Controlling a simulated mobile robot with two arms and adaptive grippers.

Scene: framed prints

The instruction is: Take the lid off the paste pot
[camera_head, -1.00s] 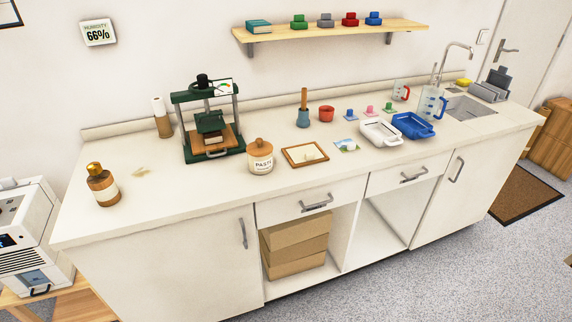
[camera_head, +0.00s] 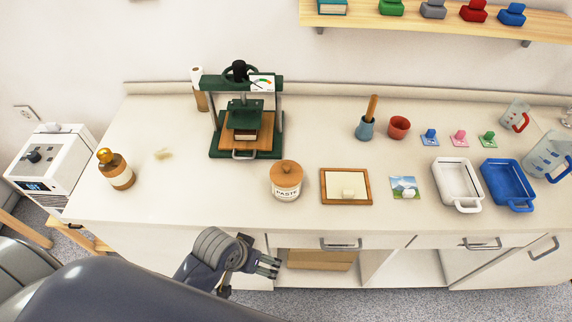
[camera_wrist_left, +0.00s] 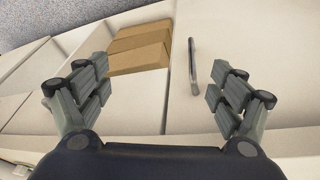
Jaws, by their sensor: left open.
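The paste pot (camera_head: 286,191) stands upright on the counter, a pale jar labelled PASTE. Its tan wooden lid (camera_head: 286,171) with a round knob sits on top. My left gripper (camera_head: 268,267) is in front of the counter's front edge, below and slightly left of the pot, apart from it. In the left wrist view the left gripper (camera_wrist_left: 155,95) is open with nothing between its fingers, facing the cabinet fronts. The pot does not show in the wrist view. My right gripper is not in view.
A green press (camera_head: 245,125) stands behind and left of the pot. A wooden frame (camera_head: 346,187) lies close to its right. A brown bottle (camera_head: 115,170) is at the left. Cardboard boxes (camera_wrist_left: 140,48) sit in the open cabinet.

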